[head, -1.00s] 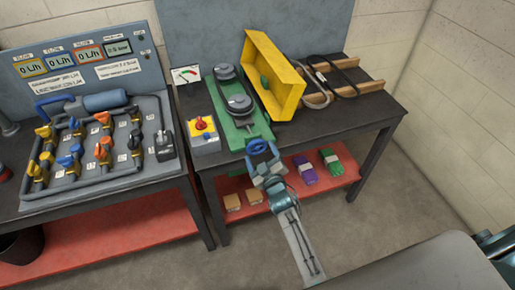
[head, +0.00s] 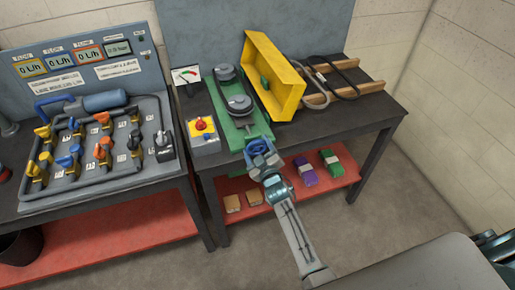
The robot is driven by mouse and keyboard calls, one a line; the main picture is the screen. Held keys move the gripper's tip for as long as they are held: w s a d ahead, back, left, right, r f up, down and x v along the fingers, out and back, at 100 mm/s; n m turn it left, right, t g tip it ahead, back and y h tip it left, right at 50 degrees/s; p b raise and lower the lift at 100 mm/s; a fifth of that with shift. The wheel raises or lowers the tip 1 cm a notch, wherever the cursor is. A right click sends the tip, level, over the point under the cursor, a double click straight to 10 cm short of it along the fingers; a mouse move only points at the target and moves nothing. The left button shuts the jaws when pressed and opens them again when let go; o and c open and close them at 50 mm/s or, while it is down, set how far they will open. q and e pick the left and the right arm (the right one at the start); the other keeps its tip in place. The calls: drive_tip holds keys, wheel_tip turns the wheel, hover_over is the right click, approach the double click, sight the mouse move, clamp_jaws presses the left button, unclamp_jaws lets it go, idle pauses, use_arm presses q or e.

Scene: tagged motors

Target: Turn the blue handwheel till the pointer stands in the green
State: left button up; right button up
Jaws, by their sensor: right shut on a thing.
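The blue handwheel (head: 257,146) sits at the front end of the green base (head: 230,122) with its two grey pulleys and belt. My right gripper (head: 261,154) is at the wheel's front side, shut on its rim, and hides part of it. The white gauge (head: 186,75) stands behind and left of the green base. It has a coloured scale, but the pointer is too small to read surely. My left gripper is not in view.
A control box (head: 203,132) with a red knob stands left of the green base. A tilted yellow guard (head: 275,75) and a wooden rack (head: 340,80) with loose belts lie to the right. The dark bench (head: 345,118) is bare at front right. A valve panel stands left.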

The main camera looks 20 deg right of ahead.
drive_tip(key=m+p, duration=0.1)
drive_tip(key=m, duration=0.2)
drive_tip(key=shift+r+m, duration=0.1)
drive_tip(key=shift+m, duration=0.2)
drive_tip(key=shift+a+m+p, duration=0.1)
drive_tip(key=shift+m+p, duration=0.8)
drive_tip(key=shift+m, duration=0.2)
drive_tip(key=o, duration=0.7)
drive_tip(key=s, duration=1)
drive_tip(key=shift+s+d, duration=0.2)
drive_tip(key=shift+s, duration=0.2)
